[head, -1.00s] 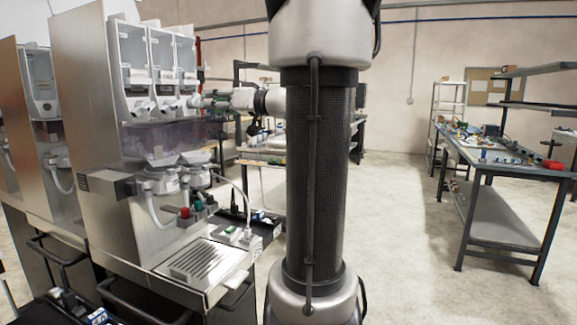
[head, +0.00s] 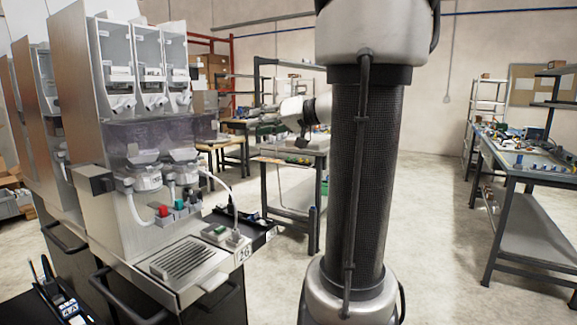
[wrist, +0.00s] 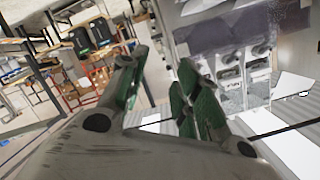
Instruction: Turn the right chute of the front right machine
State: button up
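The front right machine (head: 105,165) stands at the left in the head view. Three white chutes sit side by side below its clear hoppers. The right chute (head: 184,98) is at the machine's right edge, its spout angled downward. My gripper (head: 250,127), with green-lined fingers, is to the right of the chute and apart from it in the picture. In the wrist view my gripper (wrist: 158,78) is open, its fingers spread with nothing between them. The machine (wrist: 240,60) is beyond the right finger there, tilted and partly cut off; I cannot tell which chute shows.
Below the chutes are red and green buttons, hoses and a drip tray (head: 182,260). Another machine (head: 40,110) stands behind at the left. A workbench (head: 290,155) is behind my arm, and another bench (head: 525,165) is at the right. Open floor lies between them.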

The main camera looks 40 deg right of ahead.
jog(key=s+a+f+m+g, duration=0.2)
jog(key=s+f+g, duration=0.3)
jog(key=s+f, duration=0.3)
jog(key=shift+a+f+m+h, duration=0.3)
jog(key=shift+a+f, duration=0.05)
jog(key=shift+f, duration=0.55)
jog(key=shift+s, duration=0.1)
